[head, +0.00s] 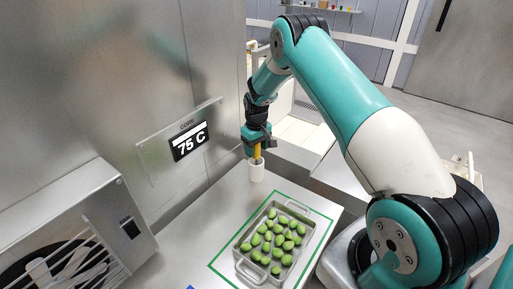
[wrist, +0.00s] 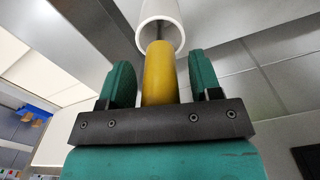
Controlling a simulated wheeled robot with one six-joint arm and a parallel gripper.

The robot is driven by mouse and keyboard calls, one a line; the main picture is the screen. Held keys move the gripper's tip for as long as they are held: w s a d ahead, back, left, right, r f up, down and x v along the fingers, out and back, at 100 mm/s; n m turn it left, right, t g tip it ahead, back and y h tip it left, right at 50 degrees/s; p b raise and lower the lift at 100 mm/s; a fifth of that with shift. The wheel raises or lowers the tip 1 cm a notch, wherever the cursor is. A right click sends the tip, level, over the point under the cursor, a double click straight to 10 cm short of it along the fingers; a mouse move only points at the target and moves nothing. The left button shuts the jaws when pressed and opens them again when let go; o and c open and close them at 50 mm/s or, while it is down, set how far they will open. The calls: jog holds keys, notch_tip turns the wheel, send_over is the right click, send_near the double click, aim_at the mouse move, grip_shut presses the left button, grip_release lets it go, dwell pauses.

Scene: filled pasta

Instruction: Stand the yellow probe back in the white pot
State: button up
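The white pot (head: 256,173) stands on the steel counter near its far edge. The yellow probe (head: 257,152) is upright over it, its lower end at the pot's mouth. In the wrist view the probe's yellow handle (wrist: 159,75) lies between my two green finger pads, and its thin metal stem runs into the mouth of the white pot (wrist: 161,18). My gripper (wrist: 160,82) is open around the handle, with a gap visible on both sides. In the head view my gripper (head: 257,140) is just above the pot. The stem's tip is hidden inside the pot.
A metal tray (head: 243,262) of green filled pasta sits inside a green outline on the counter, nearer than the pot. A sign (head: 190,141) reading "CORE 75 C" stands left of the pot. A steel appliance (head: 120,195) with a wire rack is at the left.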

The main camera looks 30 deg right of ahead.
jog(key=r+b, duration=0.1)
jog(key=r, duration=0.3)
jog(key=r+b, duration=0.2)
jog(key=r, duration=0.2)
jog(key=r+b, duration=0.2)
jog(key=r, duration=0.2)
jog(key=shift+a+r, duration=0.2)
jog(key=shift+a, duration=0.05)
jog(key=s+a+r+n+y, duration=0.1)
jog(key=s+a+r+n, duration=0.1)
jog(key=s+a+r, duration=0.6)
jog(key=s+a+r+n+y, duration=0.15)
jog(key=s+a+r, duration=0.25)
jog(key=s+a, duration=0.6)
jog(key=s+a+n+y, duration=0.1)
jog(key=s+a, duration=0.3)
jog(key=s, duration=0.5)
jog(key=s+a+n, duration=0.1)
jog(key=s+a, duration=0.3)
jog(key=s, duration=0.5)
jog(key=shift+r+y, duration=0.35)
